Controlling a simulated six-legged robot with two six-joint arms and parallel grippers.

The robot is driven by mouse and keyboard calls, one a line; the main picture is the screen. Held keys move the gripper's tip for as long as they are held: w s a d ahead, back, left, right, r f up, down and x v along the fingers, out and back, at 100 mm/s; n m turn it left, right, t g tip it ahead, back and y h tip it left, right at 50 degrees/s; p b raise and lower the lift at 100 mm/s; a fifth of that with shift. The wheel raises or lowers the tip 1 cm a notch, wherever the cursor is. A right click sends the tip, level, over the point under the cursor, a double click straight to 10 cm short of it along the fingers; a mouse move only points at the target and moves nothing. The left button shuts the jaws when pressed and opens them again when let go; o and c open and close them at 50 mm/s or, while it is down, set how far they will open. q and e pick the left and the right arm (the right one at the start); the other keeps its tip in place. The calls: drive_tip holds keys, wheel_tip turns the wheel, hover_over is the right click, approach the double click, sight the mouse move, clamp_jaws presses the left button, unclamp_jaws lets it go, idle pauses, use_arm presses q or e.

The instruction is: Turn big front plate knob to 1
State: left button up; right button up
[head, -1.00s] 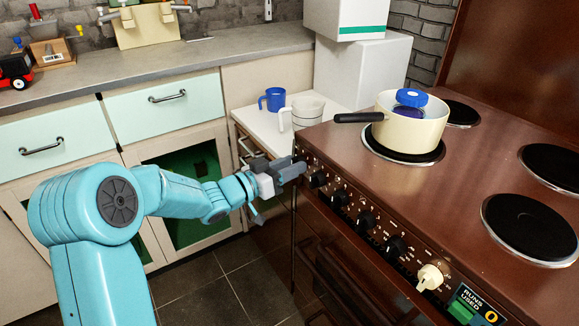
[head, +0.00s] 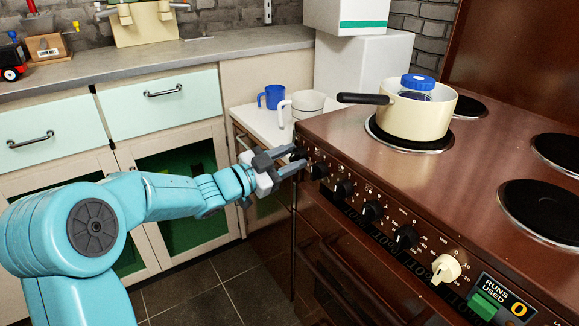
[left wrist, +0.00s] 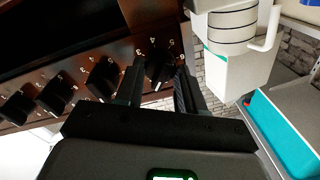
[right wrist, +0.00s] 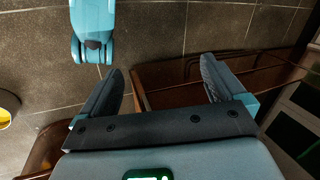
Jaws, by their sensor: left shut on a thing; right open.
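A row of black knobs runs along the stove's front panel (head: 385,222). My left gripper (head: 291,160) reaches the far left end of the row and is shut on the end knob. In the left wrist view, this black knob (left wrist: 158,62) sits between the two fingers, with white numbers around it. Its pointer setting is too small to read surely. Further black knobs (left wrist: 102,78) stand beside it. I cannot tell from labels which knob is the big front plate's. My right gripper (right wrist: 165,80) is open and empty above the tiled floor.
A cream pan (head: 417,115) with a blue-lidded jar (head: 418,84) stands on a hotplate, its black handle pointing left. A cream knob (head: 446,268) and green button (head: 484,305) are at the right. A blue mug (head: 272,97) and white cup (head: 307,104) stand behind my gripper.

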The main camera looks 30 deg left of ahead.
use_arm(q)
drive_tip(key=shift+f+m+b, duration=0.1)
drive_tip(key=shift+m+b, duration=0.3)
drive_tip(key=shift+m, duration=0.3)
drive_tip(key=o, duration=1)
drive_tip(key=shift+o, duration=0.2)
drive_tip(key=p+v, duration=0.2)
drive_tip(key=v, duration=1.4)
drive_tip(key=shift+a+p, duration=0.15)
drive_tip(key=shift+p, duration=0.25)
drive_tip(key=shift+s, duration=0.2)
